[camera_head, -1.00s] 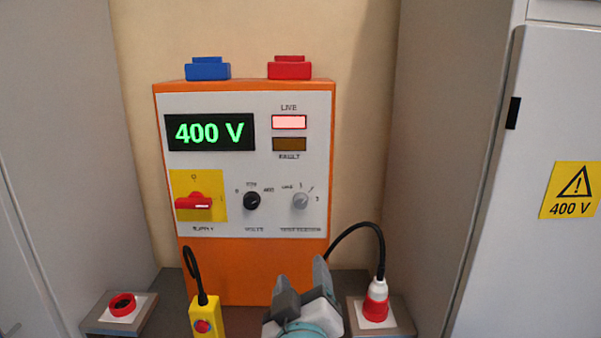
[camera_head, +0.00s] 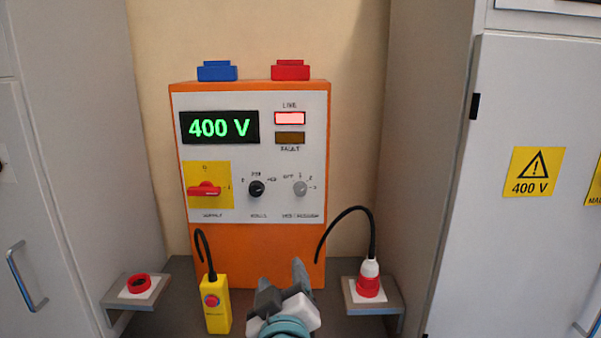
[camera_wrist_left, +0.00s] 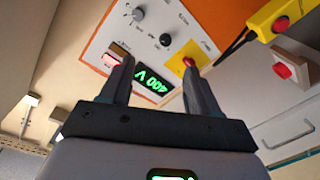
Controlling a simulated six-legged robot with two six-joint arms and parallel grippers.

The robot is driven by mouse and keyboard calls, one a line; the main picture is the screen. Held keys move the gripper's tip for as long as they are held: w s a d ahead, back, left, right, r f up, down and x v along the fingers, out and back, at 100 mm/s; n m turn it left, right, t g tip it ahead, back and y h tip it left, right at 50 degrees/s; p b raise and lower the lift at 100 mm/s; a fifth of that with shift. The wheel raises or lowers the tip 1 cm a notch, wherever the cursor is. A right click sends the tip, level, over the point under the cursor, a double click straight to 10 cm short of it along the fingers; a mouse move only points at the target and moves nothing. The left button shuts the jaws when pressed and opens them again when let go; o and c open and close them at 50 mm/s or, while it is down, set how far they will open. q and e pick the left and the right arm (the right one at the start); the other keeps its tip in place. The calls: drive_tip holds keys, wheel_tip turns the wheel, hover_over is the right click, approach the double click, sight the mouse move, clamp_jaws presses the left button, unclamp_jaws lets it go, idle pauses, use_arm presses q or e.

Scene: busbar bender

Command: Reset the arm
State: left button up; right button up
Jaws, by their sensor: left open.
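My left gripper (camera_head: 283,275) is low in the middle of the head view, in front of the lower part of the orange control box (camera_head: 255,245). Its two fingers are apart with nothing between them. In the left wrist view the open fingers (camera_wrist_left: 157,75) frame the box's panel, with the green 400 V display (camera_wrist_left: 153,85) between them. The panel carries a red supply switch on a yellow plate (camera_head: 209,168), a black volts knob (camera_head: 256,188) and a grey selector knob (camera_head: 300,188). The LIVE lamp (camera_head: 290,118) is lit and the FAULT lamp (camera_head: 290,138) is dull. My right gripper is not seen.
A yellow pendant (camera_head: 215,315) with a red button stands left of my gripper. A red-and-white plug (camera_head: 368,280) with a black cable sits on the right shelf (camera_head: 394,297). A red socket (camera_head: 139,283) is on the left shelf. Grey cabinets (camera_head: 535,90) flank both sides.

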use_arm(q)
drive_tip(key=a+f+m+g+y, duration=0.1)
drive_tip(key=a+f+g, duration=0.5)
drive_tip(key=f, duration=1)
drive_tip(key=a+f+m+g, duration=0.1)
drive_tip(key=a+f+g, duration=0.1)
drive_tip(key=a+f, duration=1.1)
drive_tip(key=s+d+f+m+g+h, duration=0.1)
drive_tip(key=s+d+f+g, duration=0.1)
drive_tip(key=s+f, duration=0.4)
drive_tip(key=s+d+f+g+h, duration=0.1)
drive_tip(key=s+f, duration=0.2)
drive_tip(key=f, duration=0.5)
drive_tip(key=s+d+f+m+g+h, duration=0.1)
drive_tip(key=s+d+f+g+h, duration=0.1)
drive_tip(key=s, duration=0.5)
drive_tip(key=s+d+f+m+g+h, duration=0.1)
drive_tip(key=s+d+g, duration=0.3)
drive_tip(key=s, duration=0.4)
drive_tip(key=shift+d+f+h+p, duration=0.45)
drive_tip(key=shift+d+f+h, duration=0.05)
drive_tip(key=shift+f+h, duration=0.15)
